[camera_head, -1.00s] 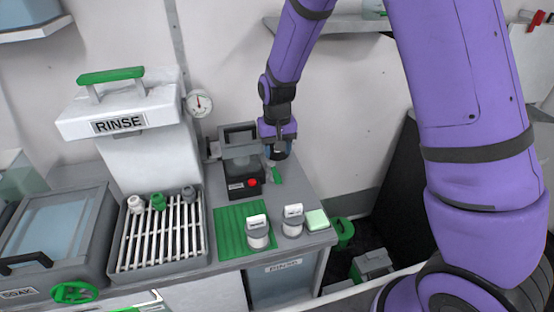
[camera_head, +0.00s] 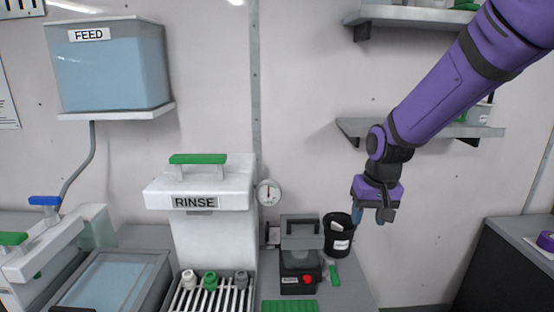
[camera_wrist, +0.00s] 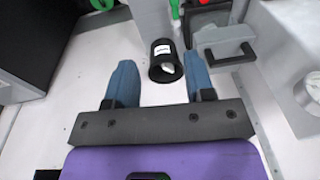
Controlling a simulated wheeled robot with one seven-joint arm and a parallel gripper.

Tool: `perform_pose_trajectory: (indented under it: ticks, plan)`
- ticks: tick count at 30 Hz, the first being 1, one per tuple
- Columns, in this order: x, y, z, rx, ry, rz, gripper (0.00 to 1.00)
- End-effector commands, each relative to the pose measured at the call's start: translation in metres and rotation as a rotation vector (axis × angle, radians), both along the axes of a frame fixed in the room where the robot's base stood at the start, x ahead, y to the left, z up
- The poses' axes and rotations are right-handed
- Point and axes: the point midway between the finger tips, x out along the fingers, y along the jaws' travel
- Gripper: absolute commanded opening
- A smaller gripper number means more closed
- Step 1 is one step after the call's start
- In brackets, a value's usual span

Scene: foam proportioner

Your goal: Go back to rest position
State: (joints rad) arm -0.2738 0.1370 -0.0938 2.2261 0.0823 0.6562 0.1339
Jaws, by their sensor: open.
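My purple arm reaches in from the upper right in the head view. My gripper (camera_head: 370,216) hangs open and empty, fingers pointing down, in front of the wall and to the right of a black cup (camera_head: 338,238). In the wrist view, my gripper (camera_wrist: 156,90) shows two blue fingers spread wide with nothing between them. The black cup (camera_wrist: 165,66) with a white label shows beyond the fingers, apart from them.
A black device with a red button (camera_head: 300,262) stands left of the cup. The rinse station (camera_head: 200,186), gauge (camera_head: 269,193) and feed tank (camera_head: 112,70) are farther left. A wall shelf (camera_head: 420,130) is behind my arm. A dark cabinet (camera_head: 515,262) stands at right.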

Motion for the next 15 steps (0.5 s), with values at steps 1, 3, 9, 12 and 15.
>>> perform_pose_trajectory:
  ticks: [1, 3, 9, 12, 15]
  plan:
    - [-0.009, -0.006, 0.016, 0.006, -0.021, -0.002, 0.49]
    - [-0.021, -0.015, 0.033, 0.01, -0.042, 0.0, 0.49]
    - [-0.061, -0.035, 0.076, 0.017, -0.106, 0.004, 0.49]
    - [-0.082, -0.045, 0.094, 0.016, -0.138, 0.005, 0.49]
    - [-0.105, -0.054, 0.11, 0.013, -0.17, 0.004, 0.49]
